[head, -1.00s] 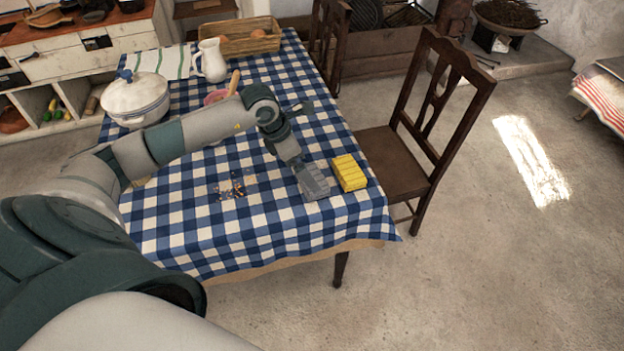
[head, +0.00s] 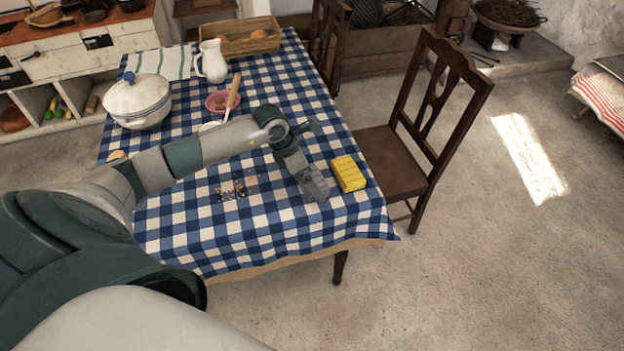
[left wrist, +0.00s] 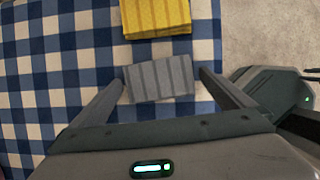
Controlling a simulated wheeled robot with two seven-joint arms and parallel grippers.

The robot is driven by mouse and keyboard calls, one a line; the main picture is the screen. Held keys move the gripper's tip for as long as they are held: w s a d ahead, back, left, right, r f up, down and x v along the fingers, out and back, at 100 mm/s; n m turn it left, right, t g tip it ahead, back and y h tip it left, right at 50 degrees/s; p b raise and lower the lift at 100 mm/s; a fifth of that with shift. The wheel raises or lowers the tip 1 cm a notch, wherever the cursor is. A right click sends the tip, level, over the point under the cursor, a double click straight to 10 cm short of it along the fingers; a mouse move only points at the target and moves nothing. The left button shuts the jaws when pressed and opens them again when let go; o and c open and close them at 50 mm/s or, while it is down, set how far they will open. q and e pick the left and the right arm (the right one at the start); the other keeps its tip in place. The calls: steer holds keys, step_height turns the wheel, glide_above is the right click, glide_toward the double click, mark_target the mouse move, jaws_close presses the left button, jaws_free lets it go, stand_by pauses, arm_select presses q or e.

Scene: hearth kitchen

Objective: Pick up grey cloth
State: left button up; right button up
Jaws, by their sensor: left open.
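The grey cloth (left wrist: 160,79) is a folded, ribbed block lying on the blue and white checked tablecloth. In the left wrist view it lies between the fingertips of my left gripper (left wrist: 161,80), which is open, with a finger on each side and gaps showing. In the head view my left gripper (head: 316,192) is low over the table near its front right corner, and it mostly hides the grey cloth. A folded yellow cloth (head: 348,174) lies just right of the gripper; it also shows at the top of the left wrist view (left wrist: 156,16). My right gripper is not in view.
Crumbs (head: 238,186) are scattered left of the gripper. A pink bowl (head: 216,103), white pot (head: 137,101), jug (head: 211,62) and basket (head: 238,47) stand farther back. A wooden chair (head: 392,160) is against the table's right side.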

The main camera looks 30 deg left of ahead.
arm_select(q)
steer(key=shift+f, duration=0.1)
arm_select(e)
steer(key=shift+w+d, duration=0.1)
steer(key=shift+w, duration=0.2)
arm_select(q)
steer(key=c, duration=0.8)
steer(key=shift+c, duration=0.2)
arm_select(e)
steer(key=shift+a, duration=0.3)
arm_select(q)
steer(key=shift+w+r, duration=0.1)
steer(key=shift+r, duration=0.1)
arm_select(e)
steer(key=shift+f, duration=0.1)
